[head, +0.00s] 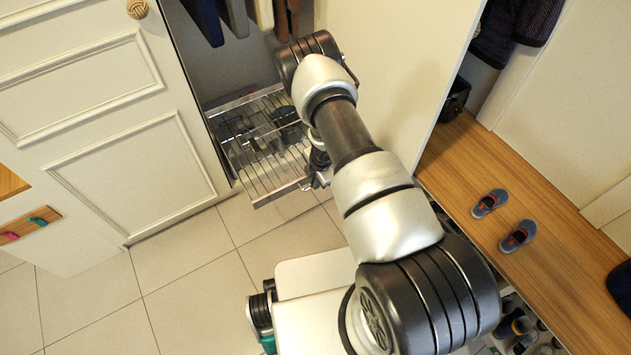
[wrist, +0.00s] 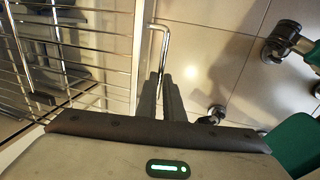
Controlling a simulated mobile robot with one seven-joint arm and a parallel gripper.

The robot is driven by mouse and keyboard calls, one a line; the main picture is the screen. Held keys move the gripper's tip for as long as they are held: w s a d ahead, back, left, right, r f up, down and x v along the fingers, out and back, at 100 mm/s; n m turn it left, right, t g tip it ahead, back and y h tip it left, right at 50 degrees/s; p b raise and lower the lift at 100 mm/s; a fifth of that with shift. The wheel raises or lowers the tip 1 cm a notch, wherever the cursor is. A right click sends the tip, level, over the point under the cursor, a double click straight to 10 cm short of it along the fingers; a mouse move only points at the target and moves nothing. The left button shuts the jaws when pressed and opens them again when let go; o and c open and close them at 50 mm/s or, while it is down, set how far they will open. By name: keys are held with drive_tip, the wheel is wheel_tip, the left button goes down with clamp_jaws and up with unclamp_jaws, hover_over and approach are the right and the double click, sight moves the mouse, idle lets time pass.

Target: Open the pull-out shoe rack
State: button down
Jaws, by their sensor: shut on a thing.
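The pull-out shoe rack (head: 262,150) is a chrome wire rack. In the head view it sticks out of the open cupboard over the tiled floor. Its wires and front rail fill the left of the wrist view (wrist: 110,48). A bent chrome handle (wrist: 163,50) stands out from the rack's front. My gripper (wrist: 170,82) is shut on this handle, with its dark fingers at the bar. In the head view my gripper (head: 318,178) is at the rack's right front corner, partly hidden by my arm. Dark shoes (head: 288,128) sit toward the back of the rack.
A white panelled door (head: 130,140) stands left of the rack. Clothes (head: 240,15) hang above it. A wooden bench (head: 550,240) with small grey shoes (head: 517,235) is at right, with more shoes below. Tiled floor (head: 190,290) is clear in front.

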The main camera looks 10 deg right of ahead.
drive_tip(key=c, duration=1.9)
unclamp_jaws()
drive_tip(key=s+r+p, duration=0.1)
drive_tip(key=r+p, duration=0.1)
drive_tip(key=r, duration=0.6)
drive_tip(key=s+d+r+p, duration=0.1)
drive_tip(key=s+r+p, duration=0.1)
drive_tip(key=r, duration=0.7)
drive_tip(key=shift+p, duration=0.55)
drive_tip(key=shift+s, duration=0.1)
